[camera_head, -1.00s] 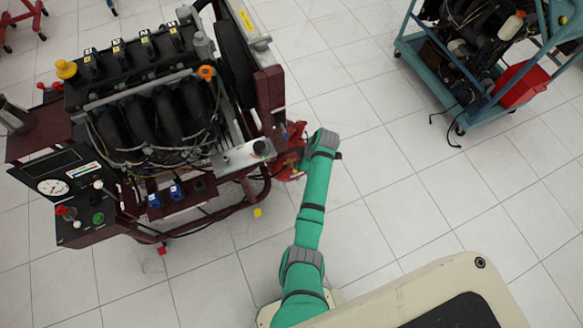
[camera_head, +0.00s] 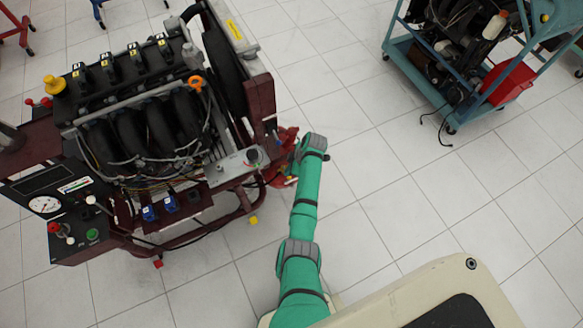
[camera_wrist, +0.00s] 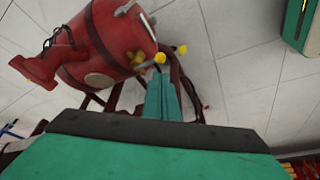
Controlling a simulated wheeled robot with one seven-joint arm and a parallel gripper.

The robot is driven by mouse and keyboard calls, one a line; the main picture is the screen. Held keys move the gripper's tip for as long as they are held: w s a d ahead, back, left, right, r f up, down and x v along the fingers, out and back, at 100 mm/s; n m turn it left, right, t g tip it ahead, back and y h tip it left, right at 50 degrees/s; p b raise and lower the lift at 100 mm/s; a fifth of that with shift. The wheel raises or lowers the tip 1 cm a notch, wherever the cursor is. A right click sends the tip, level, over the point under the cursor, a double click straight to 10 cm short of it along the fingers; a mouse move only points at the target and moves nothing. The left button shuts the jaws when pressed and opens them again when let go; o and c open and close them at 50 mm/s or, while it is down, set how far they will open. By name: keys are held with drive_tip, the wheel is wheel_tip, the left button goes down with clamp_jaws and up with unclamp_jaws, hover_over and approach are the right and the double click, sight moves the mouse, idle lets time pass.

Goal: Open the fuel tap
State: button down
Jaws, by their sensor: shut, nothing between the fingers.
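A red tank (camera_wrist: 115,38) fills the upper left of the wrist view, with small yellow knobs on and beside its right end. The nearer yellow knob (camera_wrist: 160,57) sits just above the fingertips; I cannot tell for sure whether it is the fuel tap. My gripper (camera_wrist: 161,82) is shut and empty, its green fingers pointing at the tank's right end. I cannot tell whether they touch anything. In the head view the red tank (camera_head: 283,142) shows at the engine stand's right end, partly behind my arm. My fingers are hidden there.
The engine trainer (camera_head: 140,120) on its dark red frame stands at the left, with a gauge panel (camera_head: 62,205) in front. A blue cart (camera_head: 440,90) with another engine and a red bin (camera_head: 508,82) stands upper right. Tiled floor between them is clear.

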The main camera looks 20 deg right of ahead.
drive_tip(key=shift+x, duration=2.3)
